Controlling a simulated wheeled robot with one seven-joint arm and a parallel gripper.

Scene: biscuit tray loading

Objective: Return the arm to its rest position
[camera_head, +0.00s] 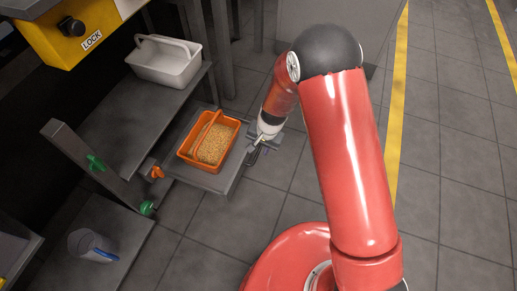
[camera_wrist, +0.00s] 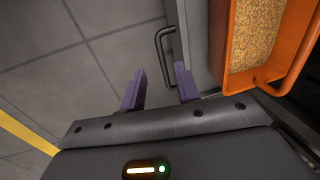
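My red arm reaches from the lower right of the head view toward the shelf. My gripper (camera_head: 257,150) is just right of the grey drawer-like shelf (camera_head: 228,183). In the wrist view my gripper (camera_wrist: 160,88) has two purple fingers spread apart with nothing between them. A dark bar handle (camera_wrist: 162,45) on the shelf's edge lies beyond the fingers, and they look apart from it. The orange basket (camera_head: 184,154), filled with tan grains, sits on the shelf to the left of my gripper. It also shows in the wrist view (camera_wrist: 233,80) at the upper right.
A white basket (camera_head: 163,72) stands on the upper grey shelf. A yellow LOCK box (camera_head: 60,35) is at the upper left. A clear container (camera_head: 85,243) sits low on the left. Green and orange knobs (camera_head: 146,208) stick out near the shelf. The tiled floor on the right is clear.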

